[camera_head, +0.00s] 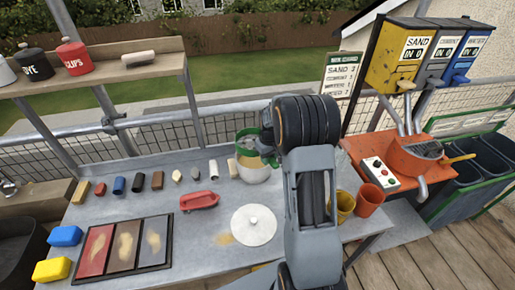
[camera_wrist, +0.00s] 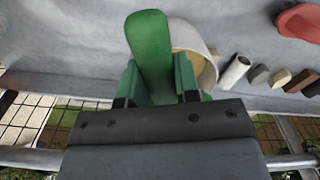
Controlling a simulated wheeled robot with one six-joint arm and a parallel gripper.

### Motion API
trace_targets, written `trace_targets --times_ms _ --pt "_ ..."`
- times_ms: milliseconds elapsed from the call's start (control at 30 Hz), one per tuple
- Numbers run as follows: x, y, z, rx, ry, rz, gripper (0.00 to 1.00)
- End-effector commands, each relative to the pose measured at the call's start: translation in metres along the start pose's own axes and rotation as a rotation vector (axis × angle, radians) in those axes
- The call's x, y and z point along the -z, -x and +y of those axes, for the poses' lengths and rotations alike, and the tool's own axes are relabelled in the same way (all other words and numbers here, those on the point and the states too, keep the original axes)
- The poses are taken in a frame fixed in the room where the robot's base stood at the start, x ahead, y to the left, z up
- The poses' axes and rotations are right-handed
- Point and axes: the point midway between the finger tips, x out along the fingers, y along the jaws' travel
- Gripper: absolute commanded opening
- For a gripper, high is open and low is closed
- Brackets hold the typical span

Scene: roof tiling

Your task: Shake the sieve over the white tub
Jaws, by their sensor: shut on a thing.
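The white tub (camera_head: 254,175) stands at the back of the grey table, and part of its rim also shows in the wrist view (camera_wrist: 210,60). The green sieve (camera_head: 240,137) is at the tub's top, above its opening; I cannot tell whether it touches the rim. My gripper (camera_head: 268,150) is shut on the green sieve, whose green part (camera_wrist: 150,45) stands up between the fingers in the wrist view. The sieve's mesh and contents are mostly hidden by my arm and the angle.
A round white lid (camera_head: 254,226) and a red tray (camera_head: 199,201) lie in front of the tub. Several small blocks line the table to the left. Orange (camera_head: 368,200) and yellow (camera_head: 345,206) buckets stand right of my arm. An orange mixer (camera_head: 412,158) is further right.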

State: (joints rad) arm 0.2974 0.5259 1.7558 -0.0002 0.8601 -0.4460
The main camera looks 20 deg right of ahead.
Motion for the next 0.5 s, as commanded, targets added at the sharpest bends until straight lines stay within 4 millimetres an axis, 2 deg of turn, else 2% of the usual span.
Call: trace_targets --times_ms 500 --pt "0.0 0.022 0.0 -0.001 0.0 0.002 0.06"
